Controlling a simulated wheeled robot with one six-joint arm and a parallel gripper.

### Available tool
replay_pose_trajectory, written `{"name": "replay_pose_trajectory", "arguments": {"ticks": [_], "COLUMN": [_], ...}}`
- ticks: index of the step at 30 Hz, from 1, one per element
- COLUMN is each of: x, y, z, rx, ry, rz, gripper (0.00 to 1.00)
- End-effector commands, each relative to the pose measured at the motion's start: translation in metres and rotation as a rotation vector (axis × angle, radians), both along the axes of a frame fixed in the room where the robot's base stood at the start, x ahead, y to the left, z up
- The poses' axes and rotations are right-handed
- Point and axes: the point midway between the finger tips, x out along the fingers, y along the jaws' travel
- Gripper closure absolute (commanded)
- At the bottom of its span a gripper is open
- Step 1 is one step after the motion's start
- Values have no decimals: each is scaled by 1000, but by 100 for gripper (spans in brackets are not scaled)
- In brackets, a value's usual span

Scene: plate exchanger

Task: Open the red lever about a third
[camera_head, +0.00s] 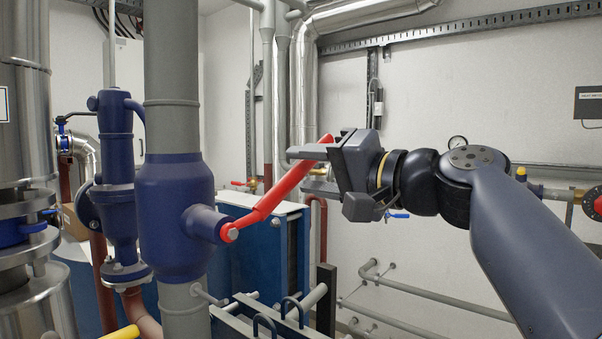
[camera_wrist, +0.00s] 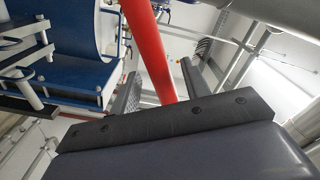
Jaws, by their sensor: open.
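The red lever (camera_head: 273,197) is fixed to the side stub of a blue valve body (camera_head: 175,215) on a grey vertical pipe. It slants up and to the right from its pivot, and its upper end reaches my gripper (camera_head: 312,170). My gripper is open, with one finger above and one below in the head view. In the wrist view the lever (camera_wrist: 150,45) passes between the two fingers of my gripper (camera_wrist: 160,90). Whether either finger touches it I cannot tell.
A blue plate exchanger (camera_head: 253,255) with a pale top stands behind and below the lever. Another blue valve (camera_head: 117,180) is at the left. Grey pipes (camera_head: 430,290) run along the lower wall. A red round handle (camera_head: 597,203) is at the far right.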

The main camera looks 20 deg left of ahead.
Motion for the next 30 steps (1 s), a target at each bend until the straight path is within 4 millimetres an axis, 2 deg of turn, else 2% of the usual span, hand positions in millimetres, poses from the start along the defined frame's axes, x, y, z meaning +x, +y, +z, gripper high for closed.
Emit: {"name": "replay_pose_trajectory", "arguments": {"ticks": [6,12,19,30], "x": [-16,-27,-34,-34], "y": [-41,-67,-80,-81], "z": [-2,-1,0,0], "rx": [1,1,1,1], "ry": [-1,-2,-1,0], "rz": [-6,-5,0,0], "gripper": [55,55,55,55]}}
